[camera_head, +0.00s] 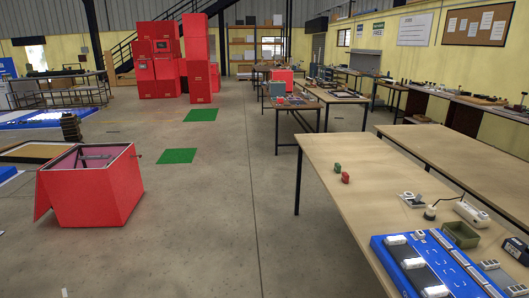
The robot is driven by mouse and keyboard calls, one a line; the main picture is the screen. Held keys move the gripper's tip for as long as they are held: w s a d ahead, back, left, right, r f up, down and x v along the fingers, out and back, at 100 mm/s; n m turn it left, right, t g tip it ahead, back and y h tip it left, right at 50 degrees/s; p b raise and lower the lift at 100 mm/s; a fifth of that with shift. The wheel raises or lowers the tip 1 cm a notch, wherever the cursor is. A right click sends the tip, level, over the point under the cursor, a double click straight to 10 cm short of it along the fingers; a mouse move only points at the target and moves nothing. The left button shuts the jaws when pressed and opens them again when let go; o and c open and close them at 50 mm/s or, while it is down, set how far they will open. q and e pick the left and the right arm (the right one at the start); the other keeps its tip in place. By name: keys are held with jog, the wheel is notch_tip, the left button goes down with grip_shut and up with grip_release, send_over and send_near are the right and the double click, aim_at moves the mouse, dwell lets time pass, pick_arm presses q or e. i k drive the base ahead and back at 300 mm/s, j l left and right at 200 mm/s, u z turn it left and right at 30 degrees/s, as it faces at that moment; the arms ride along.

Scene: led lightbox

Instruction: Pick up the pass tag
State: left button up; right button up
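On the long wooden table at the right stand two small tags or blocks near its left edge. One is a green tag (337,168) and the other a red tag (345,178), set close together. They are too small to read any marking, so I cannot confirm which is the pass tag. Neither of my grippers is in view.
A red open box (95,195) stands on the floor at left. The middle floor (225,220) is clear.

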aim_at(337, 168)
jog(key=i, duration=1.7)
jog(key=i+z, duration=0.35)
jog(key=i+j+z, duration=0.1)
jog(key=i+z, duration=0.3)
jog(key=i+j, duration=0.05)
jog(key=i, duration=0.05)
